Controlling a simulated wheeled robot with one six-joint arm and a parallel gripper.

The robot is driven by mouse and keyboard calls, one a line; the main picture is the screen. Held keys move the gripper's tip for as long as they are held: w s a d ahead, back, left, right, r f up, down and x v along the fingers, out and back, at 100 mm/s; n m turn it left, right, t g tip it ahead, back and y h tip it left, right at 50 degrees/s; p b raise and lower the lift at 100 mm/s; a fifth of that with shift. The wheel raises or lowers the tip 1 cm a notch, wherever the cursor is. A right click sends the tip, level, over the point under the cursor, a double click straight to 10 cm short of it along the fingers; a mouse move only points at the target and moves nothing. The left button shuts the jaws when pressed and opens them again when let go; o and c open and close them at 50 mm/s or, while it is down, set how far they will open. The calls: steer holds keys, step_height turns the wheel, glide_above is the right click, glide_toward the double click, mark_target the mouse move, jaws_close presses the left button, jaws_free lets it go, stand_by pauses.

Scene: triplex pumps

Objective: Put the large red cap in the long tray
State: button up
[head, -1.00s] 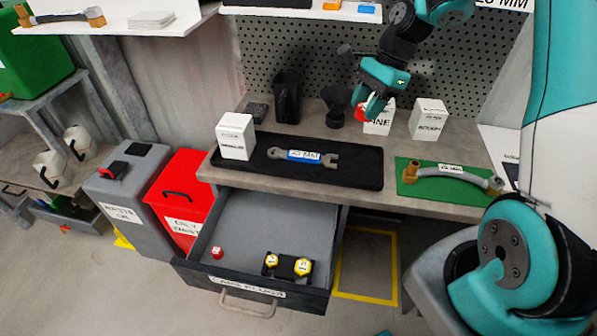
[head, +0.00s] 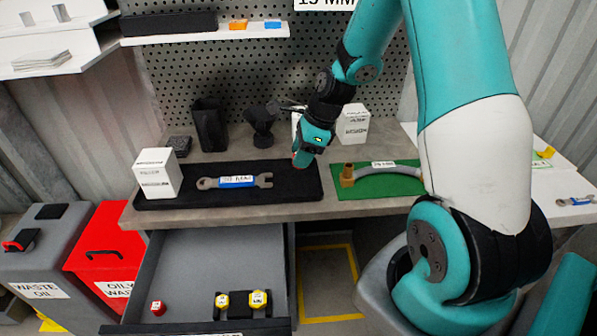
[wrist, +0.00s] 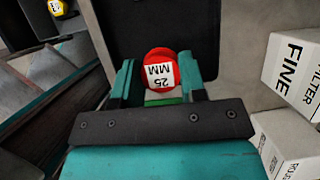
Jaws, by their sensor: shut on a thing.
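The large red cap (wrist: 158,62), with a white "25 MM" label, is between the fingers of my gripper (wrist: 157,85) in the wrist view. My gripper is shut on it. In the head view my gripper (head: 303,158) hangs near the right end of the long tray, and only a sliver of red shows at its tip. The long black tray (head: 290,182) lies on the bench with a blue-labelled wrench (head: 236,182) in it. In the wrist view the dark tray (wrist: 145,25) shows beyond the cap. Contact between cap and tray cannot be told.
A white box (head: 157,175) stands at the tray's left end. A green mat (head: 350,187) with a hose is on the right. White filter boxes (head: 353,124) stand behind. The open drawer (head: 215,255) below holds a small red cap (head: 158,308) and two yellow-topped pieces (head: 240,300).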

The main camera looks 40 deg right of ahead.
mark_target(296, 181)
steer(key=shift+f, duration=2.65)
steer(key=o, duration=0.9)
steer(key=shift+f, duration=0.1)
steer(key=v, duration=1.2)
steer(key=s+a+r+n+g, duration=0.1)
steer(key=s+a+r+n, duration=0.25)
steer(key=a+n, duration=0.4)
steer(key=s+a+r+n, duration=0.2)
steer(key=a+r+n, duration=0.2)
steer(key=a+n, duration=0.4)
steer(key=s+a+r+n, duration=0.1)
steer(key=s+a+n, duration=0.2)
steer(key=s+n, duration=0.1)
steer(key=s+a+r+n+g, duration=0.1)
steer(key=s+a+n, duration=0.3)
steer(key=n, duration=0.3)
steer(key=s+a+r+n, duration=0.1)
steer(key=s+a+n, duration=0.3)
steer(key=s+n, duration=0.1)
steer(key=shift+s+a+r+n+y, duration=0.25)
steer(key=shift+s+r+y, duration=0.05)
steer(key=shift+s+r, duration=0.05)
